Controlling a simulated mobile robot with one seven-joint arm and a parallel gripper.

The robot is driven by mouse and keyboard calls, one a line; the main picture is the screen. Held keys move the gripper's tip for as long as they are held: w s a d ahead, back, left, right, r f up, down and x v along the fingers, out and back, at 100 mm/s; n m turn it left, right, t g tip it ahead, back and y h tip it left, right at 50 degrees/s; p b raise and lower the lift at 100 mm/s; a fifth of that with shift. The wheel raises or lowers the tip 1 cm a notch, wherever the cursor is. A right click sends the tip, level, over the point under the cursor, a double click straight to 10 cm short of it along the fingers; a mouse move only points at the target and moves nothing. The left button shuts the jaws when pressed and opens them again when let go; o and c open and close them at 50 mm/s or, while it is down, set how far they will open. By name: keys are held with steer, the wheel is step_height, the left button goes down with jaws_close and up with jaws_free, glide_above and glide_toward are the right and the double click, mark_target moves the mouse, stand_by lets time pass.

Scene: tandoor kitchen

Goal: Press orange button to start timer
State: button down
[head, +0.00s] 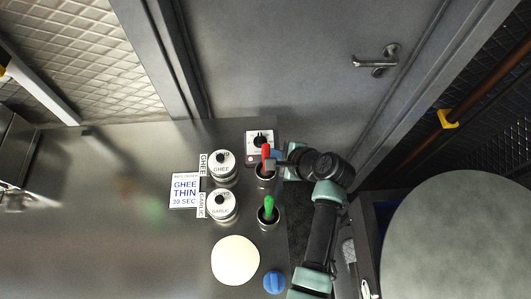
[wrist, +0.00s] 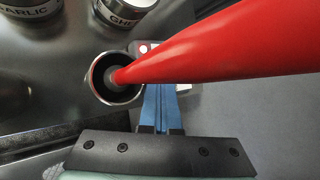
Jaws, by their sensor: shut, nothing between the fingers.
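A white timer box (head: 259,139) with a black knob stands on the steel counter near the door. A small reddish button (head: 250,158) shows at its lower left in the head view. In the wrist view part of the white box (wrist: 183,89) shows beyond the fingers, with a small reddish spot (wrist: 143,48) beside it. My gripper (head: 272,161) is shut and empty, close to the near edge of the timer. Its blue fingers (wrist: 160,92) point toward the box. I cannot tell whether they touch it; the red handle hides part of the box.
A red-handled tool (head: 265,153) stands in a metal cup (wrist: 116,88) right beside my fingers. A green-handled tool (head: 268,207) stands in another cup. Ghee (head: 222,167) and garlic (head: 221,206) canisters, a "GHEE THIN 30 SEC" card (head: 185,190), a pale disc (head: 235,260) and a blue knob-like item (head: 274,282) lie nearby.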

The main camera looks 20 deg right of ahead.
steer(key=shift+r+p, duration=0.7)
steer(key=shift+r, duration=0.1)
step_height(320, 180, up, 5)
steer(key=p, duration=0.5)
stand_by(0.6)
